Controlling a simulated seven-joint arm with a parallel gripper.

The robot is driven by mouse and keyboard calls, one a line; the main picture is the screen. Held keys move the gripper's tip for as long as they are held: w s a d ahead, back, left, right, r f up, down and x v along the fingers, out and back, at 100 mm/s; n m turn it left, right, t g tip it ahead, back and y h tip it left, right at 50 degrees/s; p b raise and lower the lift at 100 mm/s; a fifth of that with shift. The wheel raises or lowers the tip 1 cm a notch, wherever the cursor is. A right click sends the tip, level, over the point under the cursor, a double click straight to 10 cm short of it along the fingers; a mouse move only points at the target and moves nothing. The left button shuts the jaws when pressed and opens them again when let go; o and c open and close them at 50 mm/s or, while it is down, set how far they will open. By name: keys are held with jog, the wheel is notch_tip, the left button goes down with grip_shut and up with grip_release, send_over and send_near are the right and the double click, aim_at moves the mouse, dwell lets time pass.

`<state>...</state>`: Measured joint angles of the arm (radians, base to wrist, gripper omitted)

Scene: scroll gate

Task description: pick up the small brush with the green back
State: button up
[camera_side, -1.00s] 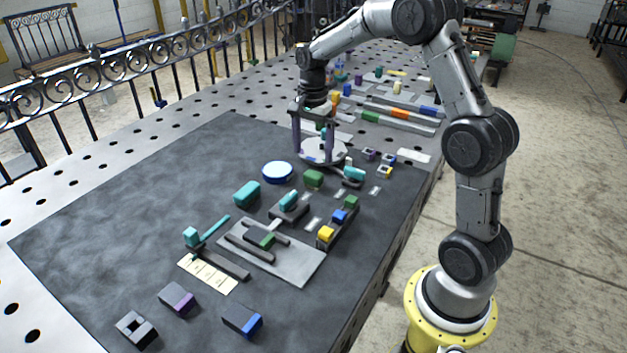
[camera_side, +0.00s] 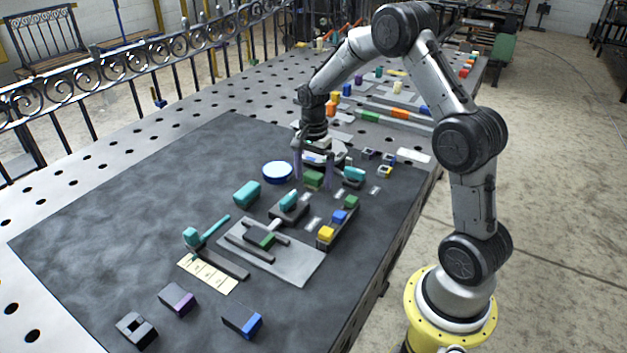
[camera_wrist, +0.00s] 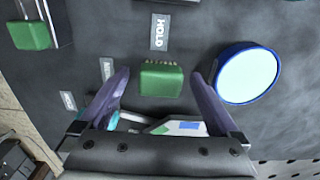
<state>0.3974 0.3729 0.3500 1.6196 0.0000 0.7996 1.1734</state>
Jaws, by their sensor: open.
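The small brush with the green back (camera_side: 313,179) sits on the dark mat, and its green back faces up in the wrist view (camera_wrist: 161,79). A row of small bristle tufts shows along its far edge. My gripper (camera_side: 312,184) is open and points down over the brush. In the wrist view its two purple fingers (camera_wrist: 161,84) stand left and right of the brush, with a gap on each side. Neither finger appears to touch it. Exact fingertip height above the mat is hard to tell.
A round blue-rimmed dish (camera_wrist: 248,75) stands close to the right finger in the wrist view. A HOLD label (camera_wrist: 159,31) lies beyond the brush. A teal piece (camera_side: 354,174) is right of the gripper. Another green block (camera_wrist: 31,35) sits at upper left in the wrist view.

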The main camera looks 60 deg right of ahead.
aim_at(315, 175)
jog(key=c, duration=1.4)
jog(key=shift+r, duration=0.15)
jog(key=shift+c, duration=0.2)
jog(key=shift+r, duration=0.25)
jog(key=r, duration=0.3)
jog(key=shift+s+a+r, duration=0.1)
jog(key=shift+s+r, duration=0.1)
jog(key=shift+s, duration=0.1)
jog(key=s+a+r, duration=0.5)
jog(key=s+r, duration=0.4)
jog(key=s, duration=0.3)
jog(key=shift+s, duration=0.2)
jog(key=shift+a, duration=0.1)
